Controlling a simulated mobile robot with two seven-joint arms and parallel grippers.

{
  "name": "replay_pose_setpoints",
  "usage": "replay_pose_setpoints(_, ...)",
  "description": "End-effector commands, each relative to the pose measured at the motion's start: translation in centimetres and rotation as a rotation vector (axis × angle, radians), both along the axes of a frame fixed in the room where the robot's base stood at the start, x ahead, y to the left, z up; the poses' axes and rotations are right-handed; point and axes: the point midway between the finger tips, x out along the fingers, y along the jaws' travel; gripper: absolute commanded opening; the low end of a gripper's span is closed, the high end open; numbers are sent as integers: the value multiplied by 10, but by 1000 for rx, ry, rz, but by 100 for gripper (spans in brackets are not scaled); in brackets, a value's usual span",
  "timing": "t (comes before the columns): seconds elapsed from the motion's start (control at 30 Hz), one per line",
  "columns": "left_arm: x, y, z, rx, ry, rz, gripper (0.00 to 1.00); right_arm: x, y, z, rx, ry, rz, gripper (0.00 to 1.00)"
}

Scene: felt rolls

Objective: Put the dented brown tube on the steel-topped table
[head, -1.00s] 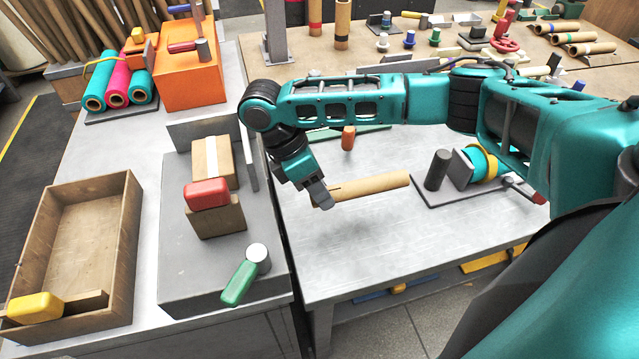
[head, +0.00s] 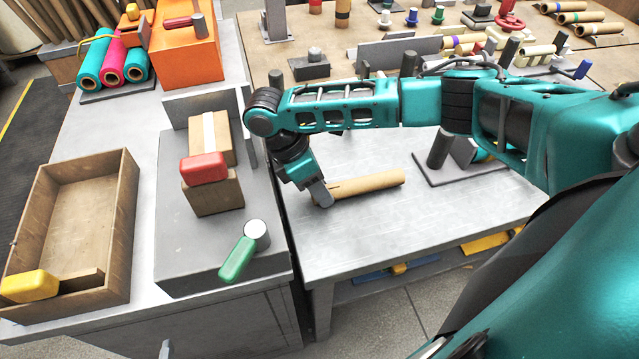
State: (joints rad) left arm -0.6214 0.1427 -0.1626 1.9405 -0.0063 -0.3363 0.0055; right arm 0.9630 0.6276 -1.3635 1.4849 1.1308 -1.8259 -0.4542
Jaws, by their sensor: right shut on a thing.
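The brown tube (head: 372,183) is a plain cardboard-coloured cylinder, lying roughly level and pointing right. My right gripper (head: 322,196) is shut on its left end, reaching down from the arm above. The tube is over the left part of the steel-topped table (head: 400,235). I cannot tell whether it touches the top or is held slightly above it. The dent is not clear; the gripper covers the left end. My left gripper is out of view.
A dark stand with a black post (head: 438,148) is right of the tube. The steel top in front of the tube is clear. The left bench holds a wooden tray (head: 125,215), cartons (head: 215,195) and a green-handled tool (head: 238,258).

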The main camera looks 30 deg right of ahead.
Motion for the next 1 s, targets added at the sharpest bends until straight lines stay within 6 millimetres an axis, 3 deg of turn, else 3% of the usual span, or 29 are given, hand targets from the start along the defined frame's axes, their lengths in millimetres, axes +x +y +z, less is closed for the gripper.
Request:
replay_pose_setpoints(0.37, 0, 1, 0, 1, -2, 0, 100, 0, 1, -1, 1, 1, 0, 0)
replay_pose_setpoints(0.4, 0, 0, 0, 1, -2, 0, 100, 0, 1, -1, 2, 1, 1, 36)
replay_pose_setpoints(0.7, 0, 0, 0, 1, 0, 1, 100, 0, 0, -1, 1, -3, 1, 65)
replay_pose_setpoints(1.0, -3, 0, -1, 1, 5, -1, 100, 2, -1, 0, -1, -8, -1, 65)
